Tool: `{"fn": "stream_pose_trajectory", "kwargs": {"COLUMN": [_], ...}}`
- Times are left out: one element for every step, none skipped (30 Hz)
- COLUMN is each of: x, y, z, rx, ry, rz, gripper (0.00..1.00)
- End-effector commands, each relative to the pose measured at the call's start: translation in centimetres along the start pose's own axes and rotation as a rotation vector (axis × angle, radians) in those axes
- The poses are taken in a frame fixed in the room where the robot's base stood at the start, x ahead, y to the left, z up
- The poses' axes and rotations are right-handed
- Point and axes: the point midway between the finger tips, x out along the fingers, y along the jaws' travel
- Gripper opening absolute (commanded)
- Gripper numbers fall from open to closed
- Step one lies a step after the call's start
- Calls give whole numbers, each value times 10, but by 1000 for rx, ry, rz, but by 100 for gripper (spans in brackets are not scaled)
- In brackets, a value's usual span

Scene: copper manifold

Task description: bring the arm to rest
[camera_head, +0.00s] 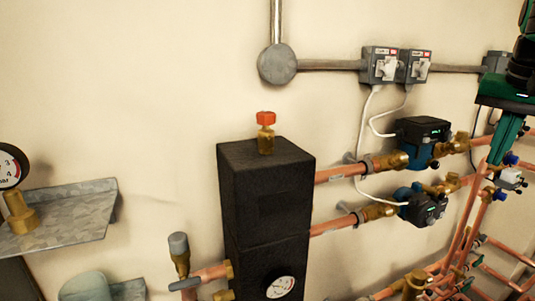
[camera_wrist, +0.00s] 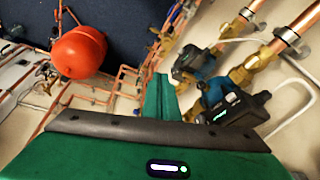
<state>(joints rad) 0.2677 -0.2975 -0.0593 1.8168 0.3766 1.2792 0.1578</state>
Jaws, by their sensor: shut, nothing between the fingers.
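My gripper (camera_head: 496,158) hangs down at the right edge of the head view, its green fingers together with nothing between them. It is in front of the copper pipes right of the two pumps; the gap in depth is hard to tell. In the wrist view the closed fingers of my gripper (camera_wrist: 160,84) point up the picture over the pipework. The upper pump (camera_head: 424,140) and the lower pump (camera_head: 420,205) sit on copper pipes left of it, and appear right of the fingers in the wrist view.
A black block (camera_head: 265,190) with a red-capped valve (camera_head: 266,120) stands mid-view. Switch boxes (camera_head: 380,66) are on the wall above the pumps. A grey shelf (camera_head: 75,212) holds a gauge at left. A red vessel (camera_wrist: 78,52) shows in the wrist view. The left wall is bare.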

Motion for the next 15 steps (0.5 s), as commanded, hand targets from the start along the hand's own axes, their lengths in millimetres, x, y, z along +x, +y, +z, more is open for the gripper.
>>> {"fn": "stream_pose_trajectory", "kwargs": {"x": [21, 33, 48, 59, 70, 85, 96, 106, 120, 129, 138, 148, 155, 161, 168], "y": [13, 20, 30, 36, 43, 52, 59, 65, 73, 79, 84, 90, 95, 98, 103], "z": [20, 30, 45, 57, 69, 86, 99, 113, 131, 144, 157, 174, 185, 196, 208], "rx": [-28, -45, -68, -86, -103, -126, -144, -161, -183, -199, -214, -232, -244, -256, -269], "ry": [-31, -47, -70, -88, -105, -130, -148, -168, -192, -210, -227, -248, -263, -277, -292], "rz": [16, 24, 32, 38, 42, 47, 49, 50, 50, 49, 48, 45, 43, 40, 36], "gripper": [0, 0, 0, 0, 0, 0, 0, 0, 0, 0, 0, 0, 0, 0, 0]}}
